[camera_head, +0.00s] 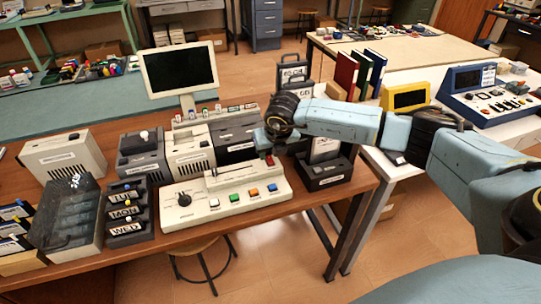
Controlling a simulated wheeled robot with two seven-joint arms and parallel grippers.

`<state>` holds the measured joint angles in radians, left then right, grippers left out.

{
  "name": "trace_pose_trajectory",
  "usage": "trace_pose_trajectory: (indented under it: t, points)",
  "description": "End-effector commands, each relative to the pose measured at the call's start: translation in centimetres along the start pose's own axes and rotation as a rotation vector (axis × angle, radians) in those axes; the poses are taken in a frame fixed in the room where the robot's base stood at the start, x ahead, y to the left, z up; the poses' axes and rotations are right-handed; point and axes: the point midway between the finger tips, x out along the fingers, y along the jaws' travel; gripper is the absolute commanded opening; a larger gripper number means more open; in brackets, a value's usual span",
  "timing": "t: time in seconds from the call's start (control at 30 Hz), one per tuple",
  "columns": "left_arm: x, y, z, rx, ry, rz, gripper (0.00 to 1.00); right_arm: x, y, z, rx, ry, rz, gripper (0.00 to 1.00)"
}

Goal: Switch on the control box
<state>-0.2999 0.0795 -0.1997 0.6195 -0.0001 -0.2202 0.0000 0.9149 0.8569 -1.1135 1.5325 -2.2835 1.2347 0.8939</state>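A cream control box (178,218) stands on the wooden table in the middle of the view. Its front panel has a black dial (184,199) on the left and a row of white, green, orange and blue buttons. A small red switch (270,160) shows at its back right corner. My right arm reaches in from the right, and my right gripper (272,141) is just above and behind that red switch, pointing down. Its fingers are small and partly hidden, so I cannot tell their opening or any contact. My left gripper is out of view.
A monitor (180,69) and several grey and cream boxes stand behind the control box. Labelled day trays (124,212) are to its left, a black labelled box (325,173) to its right. A blue console (489,89) and a yellow device (405,97) sit on the white table.

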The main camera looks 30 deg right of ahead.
Motion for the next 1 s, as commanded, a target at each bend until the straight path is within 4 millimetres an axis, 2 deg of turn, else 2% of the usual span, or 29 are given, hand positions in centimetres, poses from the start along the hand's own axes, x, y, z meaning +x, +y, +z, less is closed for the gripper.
trace_pose_trajectory:
  t: [0.1, 0.2, 0.53, 0.83, 1.0]
  points:
    - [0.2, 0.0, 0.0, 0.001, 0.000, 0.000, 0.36, 1.4, 0.0, 0.0, 0.001, 0.001, 0.000, 0.38]
    - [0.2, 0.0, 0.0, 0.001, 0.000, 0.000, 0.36, 2.0, 0.1, 0.0, -0.001, 0.000, 0.001, 0.38]
    - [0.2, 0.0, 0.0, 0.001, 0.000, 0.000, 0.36, 2.3, 0.0, 0.0, -0.001, 0.000, 0.001, 0.38]
    - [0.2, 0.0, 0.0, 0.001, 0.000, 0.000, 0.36, 2.2, 0.0, 0.0, 0.000, 0.000, 0.001, 0.00]
    - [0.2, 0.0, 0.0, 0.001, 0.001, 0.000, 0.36, 2.3, 0.0, 0.1, 0.002, 0.010, 0.000, 0.00]
